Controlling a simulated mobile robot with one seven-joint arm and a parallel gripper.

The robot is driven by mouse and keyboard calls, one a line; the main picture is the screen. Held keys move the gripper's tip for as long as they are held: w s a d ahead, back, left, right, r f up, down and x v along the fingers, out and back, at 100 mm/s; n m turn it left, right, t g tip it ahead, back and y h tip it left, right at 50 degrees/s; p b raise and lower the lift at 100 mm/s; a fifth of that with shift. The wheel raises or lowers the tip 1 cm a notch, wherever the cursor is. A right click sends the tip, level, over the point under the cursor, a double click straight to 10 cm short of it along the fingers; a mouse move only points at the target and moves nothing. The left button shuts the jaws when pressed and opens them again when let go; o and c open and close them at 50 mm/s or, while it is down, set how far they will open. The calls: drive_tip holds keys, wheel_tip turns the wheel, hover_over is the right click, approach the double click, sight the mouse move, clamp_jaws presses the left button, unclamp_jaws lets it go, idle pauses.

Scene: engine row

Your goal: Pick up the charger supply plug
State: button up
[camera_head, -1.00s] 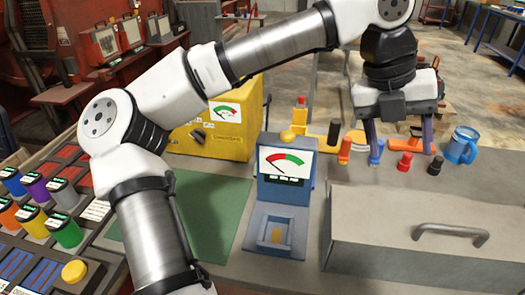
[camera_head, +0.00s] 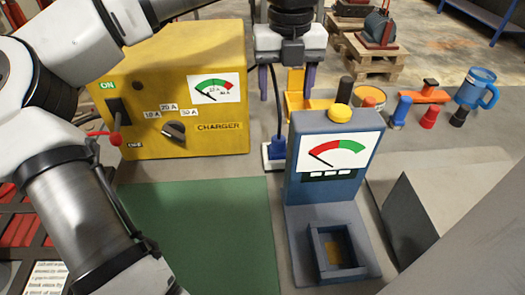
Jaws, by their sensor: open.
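The yellow charger box (camera_head: 215,140) stands at the back left, with a dial, a knob and a red-tipped switch. Just right of it, a small blue plug-like piece (camera_head: 277,148) sits on a white-and-blue base, with a dark cable rising from it. It looks like the charger supply plug, but its far side is hidden. My gripper (camera_head: 286,95) points down above and behind this piece, open, its two purple-grey fingers apart. The cable passes near the left finger. I see nothing held between the fingers.
A blue tester (camera_head: 325,185) with a yellow button stands close in front. A yellow holder (camera_head: 296,98) shows behind the fingers. Several coloured pieces and a blue mug (camera_head: 477,90) are at right. A green mat (camera_head: 200,225) is clear. A grey box fills the lower right.

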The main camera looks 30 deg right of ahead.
sight(279, 138)
wheel_tip(279, 138, down, 8)
drive_tip(key=shift+s+f+p, duration=0.1)
drive_tip(key=shift+f+p, duration=0.1)
drive_tip(key=shift+p, duration=0.1)
drive_tip(key=shift+w+a+f+p, duration=0.1)
drive_tip(key=shift+f+p, duration=0.1)
drive_tip(key=shift+f, duration=0.7)
drive_tip(key=shift+w+a+f+p, duration=0.1)
drive_tip(key=shift+a+f+p, duration=0.05)
drive_tip(key=shift+f, duration=0.7)
drive_tip(key=shift+a+f+p, duration=0.1)
drive_tip(key=shift+f+p, duration=0.1)
drive_tip(key=shift+f, duration=0.7)
drive_tip(key=c, duration=1.1)
